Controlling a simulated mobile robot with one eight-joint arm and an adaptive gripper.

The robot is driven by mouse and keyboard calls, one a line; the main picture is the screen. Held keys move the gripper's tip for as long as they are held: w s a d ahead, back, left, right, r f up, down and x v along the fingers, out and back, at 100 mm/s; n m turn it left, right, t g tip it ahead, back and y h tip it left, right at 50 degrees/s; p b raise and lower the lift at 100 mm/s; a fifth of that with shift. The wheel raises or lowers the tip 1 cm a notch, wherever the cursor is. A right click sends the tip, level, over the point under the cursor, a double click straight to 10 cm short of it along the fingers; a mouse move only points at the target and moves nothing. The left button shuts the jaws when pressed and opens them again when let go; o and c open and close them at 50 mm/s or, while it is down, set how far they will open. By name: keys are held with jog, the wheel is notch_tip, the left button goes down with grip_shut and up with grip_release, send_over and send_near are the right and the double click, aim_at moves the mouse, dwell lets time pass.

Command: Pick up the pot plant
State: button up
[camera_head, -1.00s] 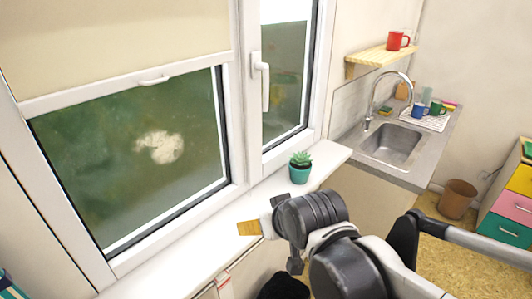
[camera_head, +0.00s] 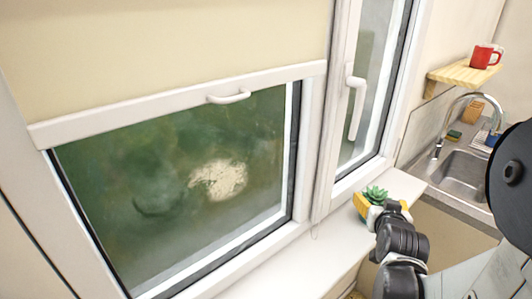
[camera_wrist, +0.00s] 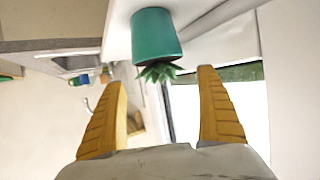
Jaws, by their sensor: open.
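The pot plant (camera_head: 375,194) is a small green succulent in a teal pot, standing on the white window sill (camera_head: 300,268). In the head view its pot is largely hidden behind my gripper (camera_head: 378,211). In the wrist view the teal pot (camera_wrist: 156,38) appears upside down, with its leaves pointing down. My gripper (camera_wrist: 162,78) is open, its two yellow-orange fingers apart. The leaves show in the gap between the fingertips, and the pot lies beyond them. Nothing is held, and I see no clear contact.
The window (camera_head: 180,185) with its white frame and handle (camera_head: 355,105) rises behind the sill. At the right are a sink (camera_head: 463,178) with a tap and a wooden shelf (camera_head: 462,74) bearing a red mug (camera_head: 485,57). The sill left of the plant is clear.

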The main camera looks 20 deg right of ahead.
aim_at(377, 195)
jog(key=b+x, duration=0.2)
jog(key=x, duration=0.3)
jog(key=shift+w+d, duration=0.2)
jog(key=shift+w, duration=0.05)
jog(key=shift+s, duration=0.1)
jog(key=shift+c, duration=0.2)
jog(key=c, duration=1.5)
jog(key=shift+o, duration=0.2)
jog(key=shift+r, duration=0.1)
